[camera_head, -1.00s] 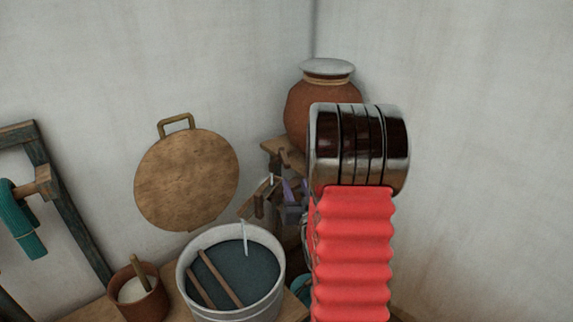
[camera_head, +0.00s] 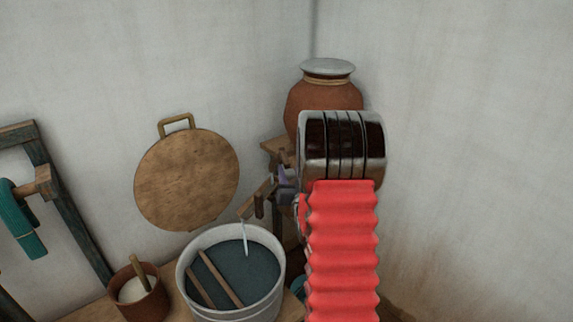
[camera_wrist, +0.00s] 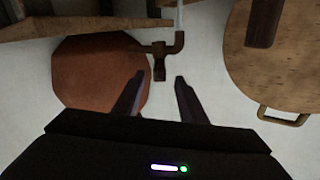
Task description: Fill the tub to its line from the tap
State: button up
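The tub (camera_head: 272,291) is a pale metal bucket of dark liquid on the wooden bench; I cannot make out its line. The wooden tap (camera_head: 249,206) juts from the clay pot (camera_head: 322,108) above the tub. A thin pale stream (camera_head: 245,238) runs from its spout into the tub. The wrist view shows the pot (camera_wrist: 90,75), the tap (camera_wrist: 159,63) and the stream (camera_wrist: 179,15) upside down. My gripper (camera_wrist: 160,76) is open, its two fingers apart, with the tap's handle showing between and beyond the tips. In the head view my arm mostly hides the gripper.
Two wooden sticks (camera_head: 219,280) lean in the tub. A clay cup (camera_head: 142,303) with a stick stands to its left. A round wooden board (camera_head: 187,180) hangs on the wall. A teal skein (camera_head: 26,225) hangs from a frame at the far left.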

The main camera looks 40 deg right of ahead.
aim_at(288, 167)
jog(key=shift+x, duration=2.9)
jog(key=shift+c, duration=0.3)
grip_shut()
